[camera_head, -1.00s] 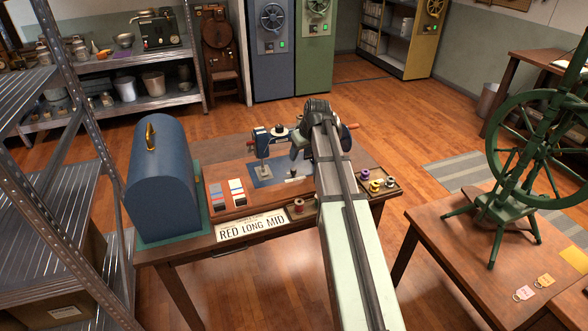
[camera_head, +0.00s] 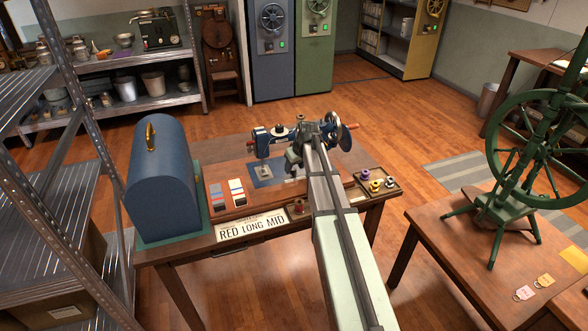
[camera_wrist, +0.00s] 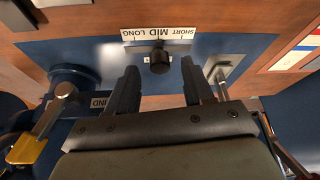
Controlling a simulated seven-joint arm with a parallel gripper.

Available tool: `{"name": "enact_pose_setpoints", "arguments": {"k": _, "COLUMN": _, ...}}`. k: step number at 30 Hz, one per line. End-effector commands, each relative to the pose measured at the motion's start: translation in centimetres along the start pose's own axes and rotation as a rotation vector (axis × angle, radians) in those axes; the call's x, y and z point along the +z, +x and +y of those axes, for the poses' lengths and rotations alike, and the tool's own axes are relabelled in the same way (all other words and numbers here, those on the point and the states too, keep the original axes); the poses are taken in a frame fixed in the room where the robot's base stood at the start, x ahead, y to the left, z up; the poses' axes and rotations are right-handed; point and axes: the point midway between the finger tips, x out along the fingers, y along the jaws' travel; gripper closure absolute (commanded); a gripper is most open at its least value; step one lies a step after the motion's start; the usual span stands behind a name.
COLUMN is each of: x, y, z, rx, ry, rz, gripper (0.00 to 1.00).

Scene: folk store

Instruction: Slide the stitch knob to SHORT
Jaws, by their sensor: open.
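The stitch knob (camera_wrist: 159,61) is a small black cylinder in the wrist view. It stands by the MID mark of a white strip (camera_wrist: 158,33) lettered SHORT, MID and LONG; LONG is at the left, SHORT at the right. My gripper (camera_wrist: 158,80) is open and empty. Its two dark fingers are spread to the left and right of the knob, with gaps on both sides. In the head view my gripper (camera_head: 293,160) is low in front of the blue sewing machine (camera_head: 264,142), and the knob cannot be made out there.
A blue domed cover (camera_head: 160,180) stands at the left of the table. A sign (camera_head: 251,227) reads RED LONG MID. Colour cards (camera_head: 237,192) and a spool tray (camera_head: 377,184) flank the machine. In the wrist view, a metal part (camera_wrist: 222,68) lies just right of the right finger.

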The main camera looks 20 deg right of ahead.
Motion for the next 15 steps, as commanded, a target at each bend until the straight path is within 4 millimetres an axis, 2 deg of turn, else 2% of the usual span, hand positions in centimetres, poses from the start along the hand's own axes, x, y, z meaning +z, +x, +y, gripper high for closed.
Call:
{"name": "enact_pose_setpoints", "arguments": {"k": 6, "x": 0.0, "y": 1.7, "z": 0.0, "rx": 0.0, "ry": 0.0, "rz": 0.0, "gripper": 0.48}}
{"name": "enact_pose_setpoints", "arguments": {"k": 15, "x": 0.0, "y": 2.0, "z": 0.0, "rx": 0.0, "ry": 0.0, "rz": 0.001, "gripper": 0.48}}
